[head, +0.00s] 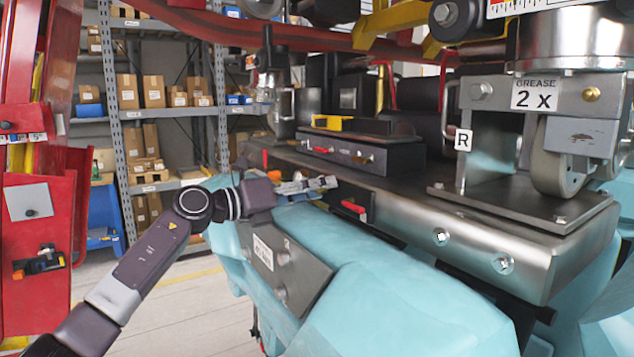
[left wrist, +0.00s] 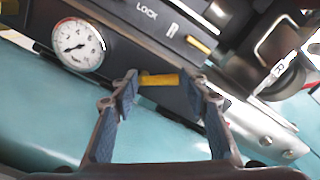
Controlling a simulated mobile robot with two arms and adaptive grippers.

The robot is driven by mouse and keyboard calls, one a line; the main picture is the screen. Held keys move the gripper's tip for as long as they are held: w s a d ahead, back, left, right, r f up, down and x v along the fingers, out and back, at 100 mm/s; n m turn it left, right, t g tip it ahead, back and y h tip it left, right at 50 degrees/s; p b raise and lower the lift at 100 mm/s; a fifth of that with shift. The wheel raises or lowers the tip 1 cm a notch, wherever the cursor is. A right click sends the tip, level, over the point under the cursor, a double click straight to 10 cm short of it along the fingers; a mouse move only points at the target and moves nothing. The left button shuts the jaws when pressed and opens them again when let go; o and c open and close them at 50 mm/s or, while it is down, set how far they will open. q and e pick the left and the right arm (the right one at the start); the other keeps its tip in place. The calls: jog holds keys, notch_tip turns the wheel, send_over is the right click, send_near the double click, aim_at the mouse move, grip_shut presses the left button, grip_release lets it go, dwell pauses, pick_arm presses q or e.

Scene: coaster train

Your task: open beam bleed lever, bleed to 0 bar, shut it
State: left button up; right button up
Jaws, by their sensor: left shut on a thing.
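In the left wrist view a short yellow lever (left wrist: 158,80) sticks out from the dark face of the beam, between the fingertips of my left gripper (left wrist: 160,84). The gripper is shut on it, and the lever lies nearly level in that picture. No label on this lever can be read. A round white pressure gauge (left wrist: 78,44) is to the left of the fingers; its dark needle points left and slightly down, but the figures are too small to read. In the head view my left gripper (head: 328,183) is at the beam's near side, hiding the lever. My right gripper does not show.
A second yellow handle (left wrist: 198,45) sits by the word LOCK. A wheel bracket (head: 490,125) stands right, shelves (head: 160,113) behind.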

pick_arm(q)
jog(key=n+p, duration=0.2)
jog(key=r+n+p, duration=0.1)
jog(key=n+p, duration=0.1)
jog(key=n, duration=0.1)
jog(key=w+n+p, duration=0.1)
jog(key=n+p, duration=0.1)
jog(key=p, duration=0.1)
jog(key=shift+a+r, duration=0.25)
jog(key=shift+a, duration=0.1)
jog(key=n+p, duration=0.1)
jog(key=n, duration=0.1)
jog(key=shift+w+a+n+p, duration=0.1)
jog(key=shift+w+n+p, duration=0.05)
jog(key=shift+n+p, duration=0.2)
jog(key=shift+w+a+n+p, duration=0.1)
jog(key=shift+n+p, duration=0.3)
jog(key=shift+n, duration=0.35)
jog(key=shift+f, duration=0.1)
jog(key=o, duration=1.1)
jog(key=shift+f, duration=0.1)
jog(key=shift+s+a, duration=0.25)
jog(key=shift+a, duration=0.2)
jog(key=v, duration=1.1)
